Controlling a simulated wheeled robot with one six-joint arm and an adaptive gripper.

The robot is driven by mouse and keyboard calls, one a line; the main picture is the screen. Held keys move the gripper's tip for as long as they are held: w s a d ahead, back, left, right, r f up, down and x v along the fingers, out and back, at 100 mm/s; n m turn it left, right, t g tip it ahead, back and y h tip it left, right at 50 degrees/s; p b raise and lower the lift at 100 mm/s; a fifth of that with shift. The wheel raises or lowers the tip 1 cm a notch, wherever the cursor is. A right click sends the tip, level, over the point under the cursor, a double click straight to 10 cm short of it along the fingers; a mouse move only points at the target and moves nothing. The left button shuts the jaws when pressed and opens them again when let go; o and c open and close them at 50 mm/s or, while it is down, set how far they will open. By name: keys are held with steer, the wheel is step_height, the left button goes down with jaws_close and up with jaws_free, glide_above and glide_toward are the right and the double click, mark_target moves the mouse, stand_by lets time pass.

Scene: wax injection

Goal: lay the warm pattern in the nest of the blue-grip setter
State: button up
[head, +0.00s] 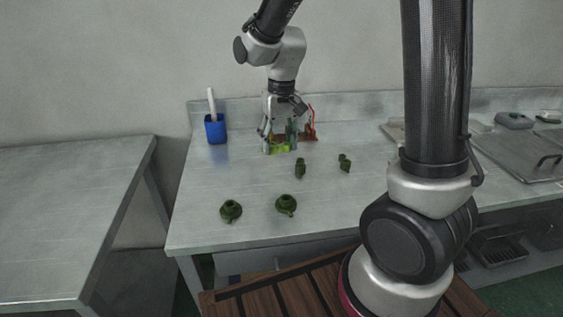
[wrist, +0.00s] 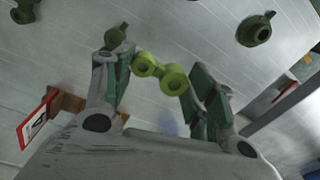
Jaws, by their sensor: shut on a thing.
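My gripper (head: 281,138) is low over the back of the table. In the wrist view its green-padded fingers (wrist: 160,84) are closed around a lime-green pattern with two round ends (wrist: 174,80). The lime-green pattern also shows in the head view (head: 281,148), below the fingers. I cannot make out a blue-grip setter; the gripper hides part of this area.
Several dark green patterns lie on the table (head: 200,180): front left (head: 231,210), front middle (head: 286,204), middle (head: 300,168) and right (head: 345,163). A blue cup (head: 215,130) with a white stick stands at back left. Metal sink covers are at right.

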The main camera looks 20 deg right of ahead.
mark_target(278, 179)
step_height(278, 179, down, 9)
steer(key=shift+s+f, duration=0.1)
steer(key=shift+f, duration=0.05)
stand_by(0.4)
steer(key=o, duration=0.6)
steer(key=shift+f, duration=0.15)
